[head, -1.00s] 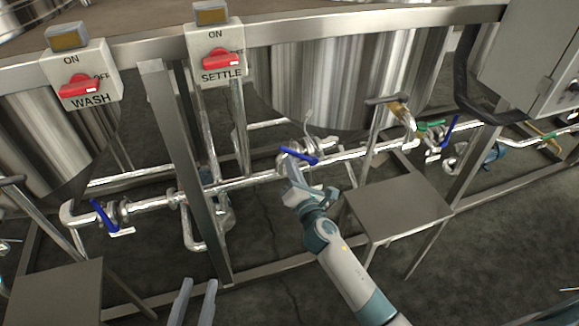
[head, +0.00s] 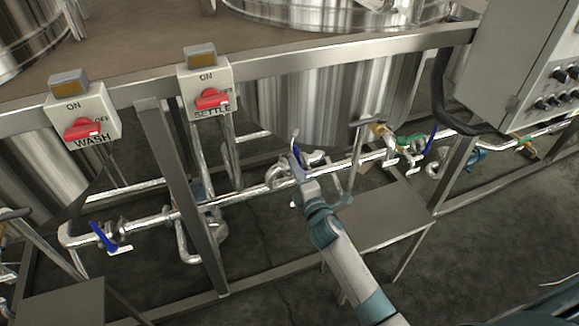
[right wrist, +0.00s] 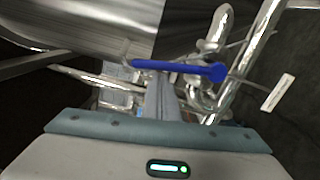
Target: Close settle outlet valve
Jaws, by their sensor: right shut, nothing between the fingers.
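The settle outlet valve's blue lever (head: 295,148) is on the silvery pipe below the tank behind the SETTLE switch box (head: 206,88). In the head view it points away from me, across the pipe, partly hidden by my gripper. In the right wrist view the blue lever (right wrist: 180,67) lies nearly level, its pivot end at the right. My right gripper (head: 299,172) is at the lever, its fingers shut and empty. In the wrist view the fingertips (right wrist: 158,82) are just below the lever's middle; I cannot tell whether they touch it. My left gripper is out of view.
Another blue-lever valve (head: 104,237) sits on the pipe at the left. A flat grey step (head: 375,222) lies right of my right arm. A steel frame post (head: 185,195) stands left of the valve. A control cabinet (head: 520,65) is at upper right.

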